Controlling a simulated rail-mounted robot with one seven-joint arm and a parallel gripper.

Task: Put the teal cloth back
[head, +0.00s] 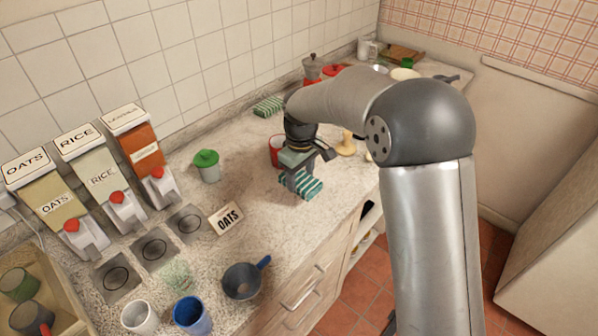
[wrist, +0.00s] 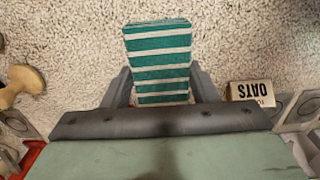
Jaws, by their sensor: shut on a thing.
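The teal cloth (head: 308,186) is a folded block with teal and white stripes. In the wrist view the teal cloth (wrist: 158,62) sits between the two fingers of my gripper (wrist: 160,90). My gripper (head: 300,183) is shut on it over the middle of the counter. I cannot tell whether the cloth touches the counter. A second green and white striped cloth (head: 268,106) lies farther back against the tiled wall.
A red mug (head: 276,150) stands just behind my gripper, and a wooden tool (head: 346,145) is to its right. An OATS card (head: 226,218), a green-lidded cup (head: 207,165), dispensers (head: 95,178) and a dark blue-handled pan (head: 242,281) are left and in front. The counter between is clear.

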